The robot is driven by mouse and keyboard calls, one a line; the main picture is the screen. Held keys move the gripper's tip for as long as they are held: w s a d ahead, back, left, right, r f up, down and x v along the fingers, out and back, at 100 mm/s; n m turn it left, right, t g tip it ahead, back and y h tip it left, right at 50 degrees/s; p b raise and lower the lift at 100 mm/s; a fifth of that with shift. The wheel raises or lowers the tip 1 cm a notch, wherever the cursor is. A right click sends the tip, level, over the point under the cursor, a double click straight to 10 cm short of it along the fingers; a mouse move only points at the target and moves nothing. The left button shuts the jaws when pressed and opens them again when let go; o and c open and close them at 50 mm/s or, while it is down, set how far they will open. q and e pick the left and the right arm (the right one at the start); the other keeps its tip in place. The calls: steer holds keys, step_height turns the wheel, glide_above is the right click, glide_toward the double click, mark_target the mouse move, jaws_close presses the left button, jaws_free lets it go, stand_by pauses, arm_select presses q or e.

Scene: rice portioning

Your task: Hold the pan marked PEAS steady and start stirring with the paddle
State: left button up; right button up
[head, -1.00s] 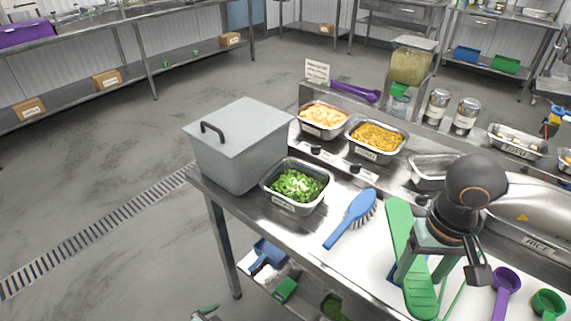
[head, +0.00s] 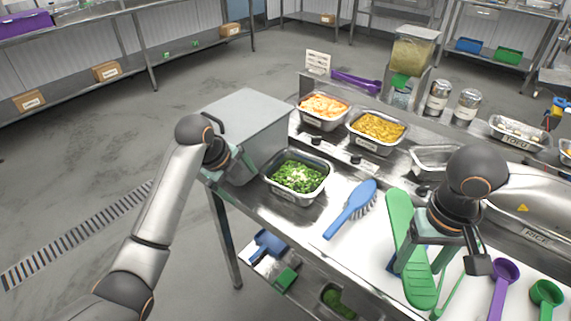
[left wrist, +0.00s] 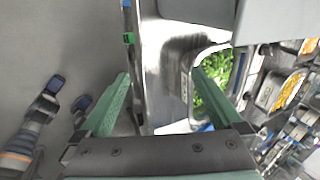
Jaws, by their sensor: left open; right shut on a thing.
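The metal pan of chopped greens (head: 291,197) sits near the table's left front corner; its label is too small to read now. It also shows in the left wrist view (left wrist: 190,72). My left gripper (head: 243,164) is open and empty beside the pan's left side, in front of the grey box. In the left wrist view my left gripper (left wrist: 163,92) has its right fingertip over or by the pan's near rim; I cannot tell if it touches. A green paddle (head: 398,215) lies at the right front. My right gripper (head: 424,262) is shut on it, its hold partly hidden.
A grey lidded box (head: 262,112) stands behind the left gripper. Pans of orange (head: 323,122) and yellow food (head: 377,146) stand behind. Purple (head: 505,270) and green scoops (head: 546,293) lie at the right.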

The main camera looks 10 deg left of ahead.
mark_target(263, 180)
arm_select(q)
step_height(263, 180, up, 4)
steer(key=w+d+f, duration=0.1)
steer(key=w+d, duration=0.1)
steer(key=d, duration=0.1)
steer(key=shift+m+t+h, duration=0.3)
steer(key=shift+m+h, duration=0.1)
steer(key=x, duration=0.7)
steer(key=shift+w+f, duration=0.1)
steer(key=shift+f, duration=0.35)
steer(key=shift+c, duration=0.2)
steer(key=c, duration=1.4)
steer(key=shift+a, duration=0.1)
jaws_close()
steer(key=shift+f, duration=0.1)
steer(key=shift+f, duration=0.1)
